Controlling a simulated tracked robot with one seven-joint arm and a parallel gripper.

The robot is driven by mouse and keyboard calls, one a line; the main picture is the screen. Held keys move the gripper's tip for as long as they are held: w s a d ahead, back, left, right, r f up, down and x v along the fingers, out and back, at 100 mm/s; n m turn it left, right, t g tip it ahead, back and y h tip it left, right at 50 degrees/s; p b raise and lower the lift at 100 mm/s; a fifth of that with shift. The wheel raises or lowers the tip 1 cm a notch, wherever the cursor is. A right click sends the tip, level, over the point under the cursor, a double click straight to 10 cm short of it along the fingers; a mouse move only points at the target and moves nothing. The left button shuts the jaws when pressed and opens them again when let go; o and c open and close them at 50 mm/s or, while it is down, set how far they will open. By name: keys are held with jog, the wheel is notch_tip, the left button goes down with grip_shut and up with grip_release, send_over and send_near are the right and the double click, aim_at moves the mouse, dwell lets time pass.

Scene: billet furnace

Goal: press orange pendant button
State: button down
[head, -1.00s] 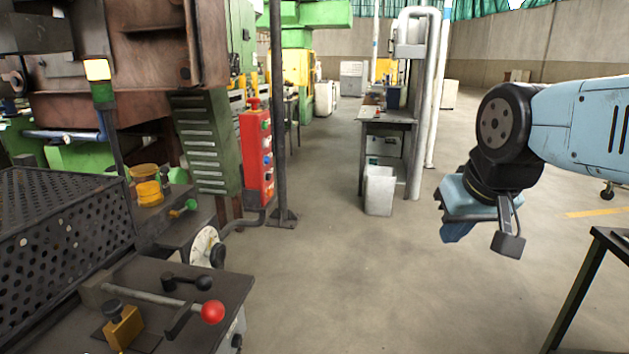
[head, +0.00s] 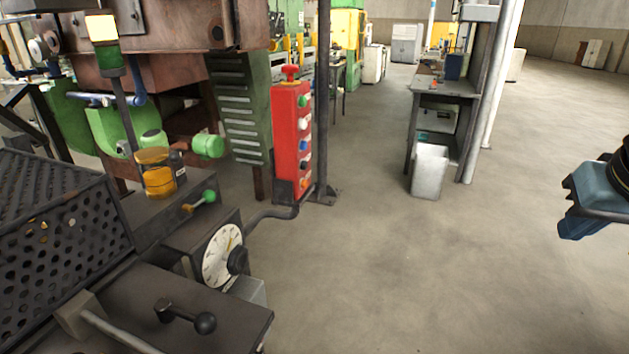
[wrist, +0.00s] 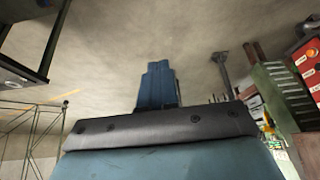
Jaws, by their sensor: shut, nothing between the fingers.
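The red pendant box (head: 292,130) stands left of centre in the head view, with a red mushroom knob on top and a column of green, white, blue and dark buttons. The small orange button (head: 304,184) is lowest on its front face. The pendant also shows, tilted and cut off, at the right edge of the wrist view (wrist: 308,62). My gripper (head: 580,220) is at the right edge of the head view, far to the right of the pendant and apart from it. In the wrist view its blue fingers (wrist: 158,82) are together, with nothing between them.
A dark post (head: 322,100) stands just right of the pendant. A machine with a white dial (head: 222,255) and a lever with a dark ball (head: 205,323) fills the lower left. A bin (head: 429,170) stands by a workbench. The floor between pendant and gripper is open.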

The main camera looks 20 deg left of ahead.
aim_at(304, 184)
jog(key=w+a+f+n+t+y, duration=0.1)
jog(key=w+a+f+n+t, duration=0.2)
jog(key=w+a, duration=0.5)
jog(key=w+a+f+n+t+y, duration=0.1)
jog(key=w+a+f+n, duration=0.25)
jog(key=w, duration=0.75)
jog(key=w+a+f+n+y, duration=0.1)
jog(key=a+f+n+y, duration=0.1)
jog(key=a, duration=0.5)
jog(key=w+a+f+n+y, duration=0.2)
jog(key=a+f+n+y, duration=0.1)
jog(key=a, duration=0.4)
jog(key=w+a+f+n+t+y, duration=0.1)
jog(key=w+a+f+n+y, duration=0.1)
jog(key=a, duration=0.5)
notch_tip(304, 184, down, 2)
jog(key=shift+a+y, duration=0.2)
jog(key=shift+y, duration=0.3)
jog(key=shift+w+a+n, duration=0.1)
jog(key=shift+n, duration=0.15)
jog(key=a, duration=0.8)
jog(key=shift+w+a, duration=0.3)
jog(key=shift+a, duration=0.1)
